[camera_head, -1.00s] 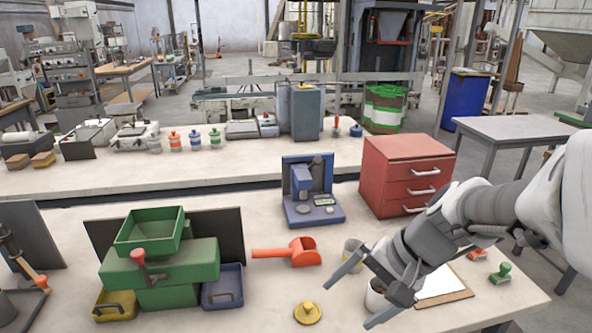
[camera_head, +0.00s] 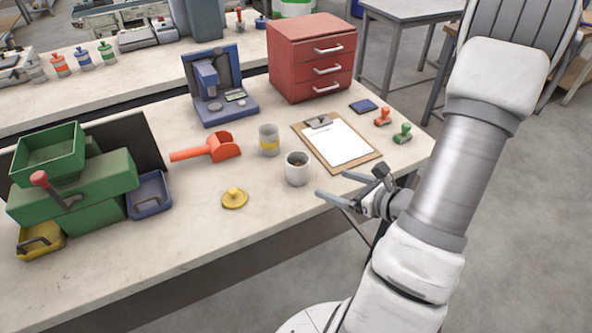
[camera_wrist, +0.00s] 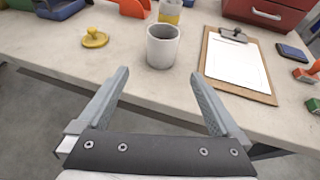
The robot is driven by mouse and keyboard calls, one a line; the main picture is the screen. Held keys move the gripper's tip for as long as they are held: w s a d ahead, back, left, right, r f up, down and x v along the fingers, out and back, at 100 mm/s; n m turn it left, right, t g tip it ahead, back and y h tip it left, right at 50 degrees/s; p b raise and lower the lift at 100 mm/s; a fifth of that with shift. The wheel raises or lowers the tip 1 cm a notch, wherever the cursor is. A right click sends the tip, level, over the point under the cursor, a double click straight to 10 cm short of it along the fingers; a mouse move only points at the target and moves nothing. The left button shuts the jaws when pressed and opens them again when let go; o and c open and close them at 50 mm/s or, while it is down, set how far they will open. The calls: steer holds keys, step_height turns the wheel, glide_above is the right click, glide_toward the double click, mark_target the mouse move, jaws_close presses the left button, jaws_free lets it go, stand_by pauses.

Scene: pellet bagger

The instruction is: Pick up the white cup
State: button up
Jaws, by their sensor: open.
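In the wrist view the white cup (camera_wrist: 162,48) is ahead of my gripper, roughly centred between the finger lines. My gripper (camera_head: 330,185) is open and empty, just in front and to the right of the cup, apart from it. In the wrist view both fingers of my gripper (camera_wrist: 158,85) are spread wide, with only the table edge and floor between them.
A grey cup with a yellow band (camera_head: 269,140) stands close behind the white cup. A clipboard (camera_head: 338,142) lies to its right, a yellow knobbed lid (camera_head: 234,199) to its left, and a red scoop (camera_head: 215,148) further back left. Stamps (camera_head: 402,133) and a red drawer cabinet (camera_head: 312,58) stand farther off.

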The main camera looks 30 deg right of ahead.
mark_target(304, 173)
steer(key=x, duration=1)
steer(key=shift+w+a+f, duration=0.1)
steer(key=shift+w+f, duration=0.05)
steer(key=shift+w, duration=0.05)
steer(key=shift+d+x, duration=0.15)
steer(key=shift+x, duration=1.2)
steer(key=shift+d+x, duration=0.1)
steer(key=shift+x, duration=1.25)
steer(key=c, duration=1.3)
steer(key=shift+c, duration=0.2)
